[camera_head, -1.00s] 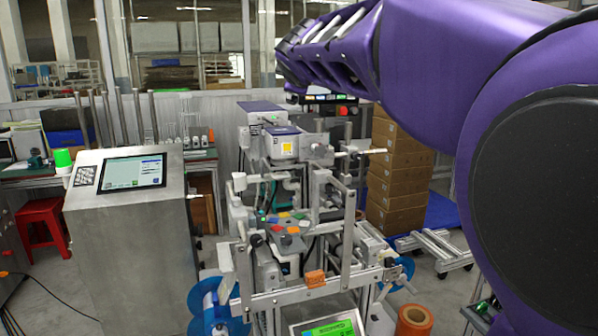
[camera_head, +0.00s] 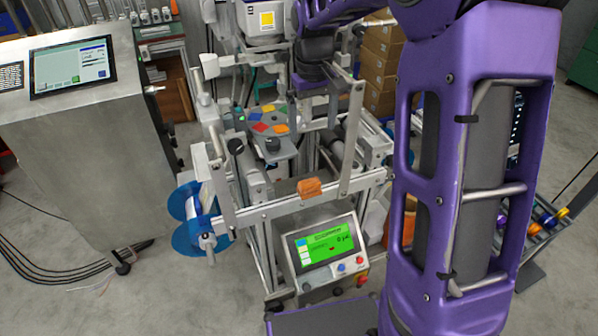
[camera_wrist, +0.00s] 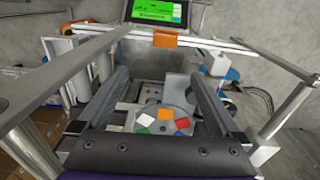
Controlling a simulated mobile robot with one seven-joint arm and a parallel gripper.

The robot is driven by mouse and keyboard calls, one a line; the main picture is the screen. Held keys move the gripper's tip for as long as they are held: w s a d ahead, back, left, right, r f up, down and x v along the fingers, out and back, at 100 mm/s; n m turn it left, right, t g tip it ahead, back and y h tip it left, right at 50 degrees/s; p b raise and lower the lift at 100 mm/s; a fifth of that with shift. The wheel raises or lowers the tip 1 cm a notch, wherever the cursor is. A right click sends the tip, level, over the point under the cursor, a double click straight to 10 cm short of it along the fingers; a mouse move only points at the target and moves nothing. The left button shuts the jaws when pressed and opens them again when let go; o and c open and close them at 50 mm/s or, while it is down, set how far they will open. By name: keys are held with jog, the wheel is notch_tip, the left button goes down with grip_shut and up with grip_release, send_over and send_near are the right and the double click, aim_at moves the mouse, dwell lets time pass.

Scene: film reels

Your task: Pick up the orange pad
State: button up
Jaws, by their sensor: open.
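The orange pad (camera_wrist: 165,114) lies among differently coloured pads on a grey round plate (camera_wrist: 180,136) in the wrist view. In the head view, what looks like the same orange pad (camera_head: 280,127) lies on the plate's near right side. My gripper (camera_wrist: 157,75) is open and empty. In the wrist view its two dark fingers stand wide apart, with the pads seen in the space between them. In the head view my wrist is just right of the plate and above it; the fingers there are small and hard to make out.
A metal bar (camera_head: 265,212) with an orange block (camera_head: 310,188) crosses the machine's front, above a green-lit screen (camera_head: 325,248). Upright metal posts flank the plate. A steel cabinet (camera_head: 95,125) stands left. Cardboard boxes (camera_head: 383,45) stand behind.

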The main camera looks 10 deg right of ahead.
aim_at(310, 182)
jog(key=f+b, duration=0.1)
jog(key=f, duration=0.5)
jog(key=f+b, duration=0.1)
jog(key=f, duration=0.5)
jog(key=f+b, duration=0.1)
jog(key=f, duration=0.5)
jog(key=shift+s+a, duration=0.2)
jog(key=shift+s, duration=0.1)
jog(key=shift+r, duration=0.15)
jog(key=c, duration=1.5)
